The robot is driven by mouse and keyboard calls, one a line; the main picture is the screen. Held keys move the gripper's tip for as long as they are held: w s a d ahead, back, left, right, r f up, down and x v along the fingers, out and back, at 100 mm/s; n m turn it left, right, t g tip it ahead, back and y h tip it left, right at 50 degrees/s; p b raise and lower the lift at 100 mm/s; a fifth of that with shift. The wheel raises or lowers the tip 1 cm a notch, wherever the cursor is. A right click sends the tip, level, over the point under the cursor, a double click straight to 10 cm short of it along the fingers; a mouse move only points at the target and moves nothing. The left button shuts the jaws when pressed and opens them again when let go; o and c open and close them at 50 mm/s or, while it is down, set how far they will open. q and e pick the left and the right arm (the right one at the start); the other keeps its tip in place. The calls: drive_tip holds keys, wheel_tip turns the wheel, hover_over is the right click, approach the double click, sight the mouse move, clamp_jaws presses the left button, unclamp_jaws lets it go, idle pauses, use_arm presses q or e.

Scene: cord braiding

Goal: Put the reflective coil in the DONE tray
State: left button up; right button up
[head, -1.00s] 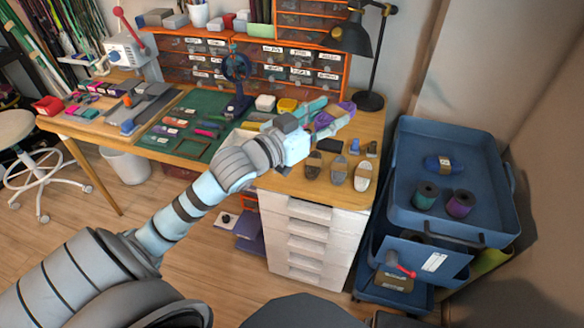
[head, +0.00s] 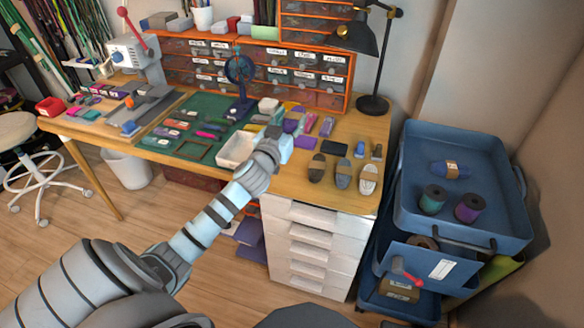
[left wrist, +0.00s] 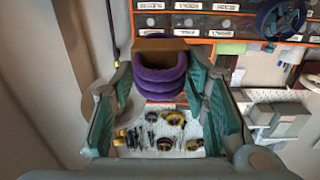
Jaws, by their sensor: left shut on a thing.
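My left gripper (head: 283,138) is above the back part of the bench. In the left wrist view its two teal fingers (left wrist: 165,110) stand on either side of a purple coil (left wrist: 160,84) with a brown band, and they are shut on it. In the head view the gripper mostly hides this coil (head: 290,126). I cannot tell from its surface whether it is reflective. A white open tray (head: 234,163) sits on the bench just left of the gripper; no DONE label is readable on it. My right gripper is not in view.
Several small coils (head: 326,126) lie right of the gripper, with shuttle-like pieces (head: 343,174) in front. A green mat (head: 197,112) and a blue round device (head: 240,75) stand left. A blue cart (head: 411,210) holds spools and a blue coil. A lamp (head: 372,104) stands behind.

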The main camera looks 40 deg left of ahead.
use_arm(q)
drive_tip(key=b, duration=0.5)
hover_over(290, 172)
drive_tip(key=f, duration=1)
drive_tip(key=shift+w+a+f, duration=0.1)
drive_tip(key=shift+w+f, duration=0.2)
wheel_tip(290, 172, down, 5)
drive_tip(key=b, duration=0.3)
drive_tip(key=shift+r, duration=0.2)
drive_tip(key=shift+f, duration=0.1)
drive_tip(key=o, duration=0.8)
drive_tip(key=shift+f, duration=0.1)
drive_tip(key=o, duration=0.4)
drive_tip(key=shift+o, duration=0.2)
drive_tip(key=shift+s, duration=0.3)
drive_tip(key=v, duration=1.4)
drive_tip(key=shift+d, duration=0.25)
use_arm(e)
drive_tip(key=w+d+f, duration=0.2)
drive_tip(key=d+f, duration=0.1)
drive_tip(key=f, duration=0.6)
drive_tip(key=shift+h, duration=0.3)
